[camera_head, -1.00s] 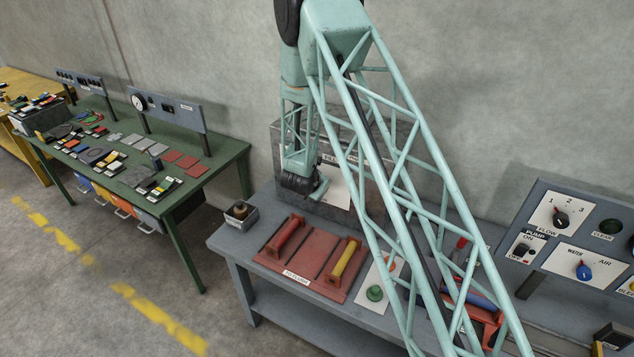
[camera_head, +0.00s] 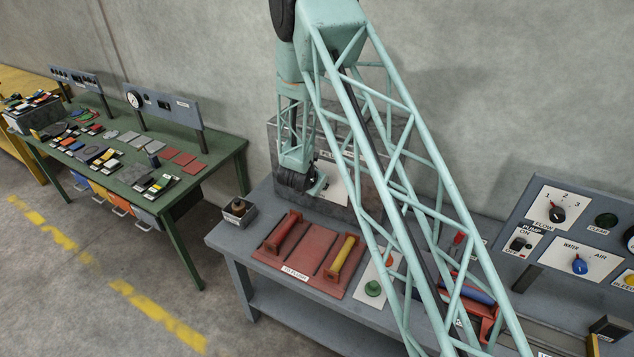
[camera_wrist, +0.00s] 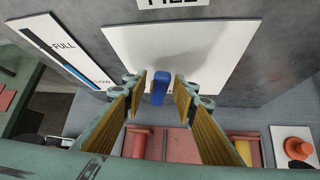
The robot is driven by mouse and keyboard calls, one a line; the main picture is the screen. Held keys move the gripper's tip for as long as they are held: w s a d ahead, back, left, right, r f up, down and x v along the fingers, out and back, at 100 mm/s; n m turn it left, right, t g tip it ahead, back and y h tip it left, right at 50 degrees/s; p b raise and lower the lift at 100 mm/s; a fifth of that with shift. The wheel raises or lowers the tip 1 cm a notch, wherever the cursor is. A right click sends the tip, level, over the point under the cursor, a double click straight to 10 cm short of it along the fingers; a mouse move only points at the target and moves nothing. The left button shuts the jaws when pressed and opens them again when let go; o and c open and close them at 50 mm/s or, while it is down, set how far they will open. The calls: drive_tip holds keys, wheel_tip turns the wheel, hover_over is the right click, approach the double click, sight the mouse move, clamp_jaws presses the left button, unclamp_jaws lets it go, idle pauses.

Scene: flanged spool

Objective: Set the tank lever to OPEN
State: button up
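The tank is a grey box (camera_head: 383,170) at the back of the grey-blue table, with a white plate (camera_wrist: 215,50) on its front face. In the wrist view a blue lever (camera_wrist: 160,88) stands in front of the plate, in the gap between my fingers. My gripper (camera_wrist: 160,92) is open, with one yellow-padded finger on each side of the lever. I see a gap on both sides and cannot tell how deep the lever sits. In the head view my gripper (camera_head: 320,186) is at the tank front; the lever cannot be made out there. No OPEN mark is readable.
A red tray (camera_head: 311,262) with a red spool (camera_head: 284,232) and a yellow-centred spool (camera_head: 343,259) lies below the gripper. A small box (camera_head: 238,212) stands at the table's left end. A level gauge (camera_wrist: 62,48) is left of the plate. A control panel (camera_head: 570,235) stands at the right.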

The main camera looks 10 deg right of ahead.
drive_tip(key=v, duration=1.2)
idle(0.5)
drive_tip(key=shift+c, duration=0.2)
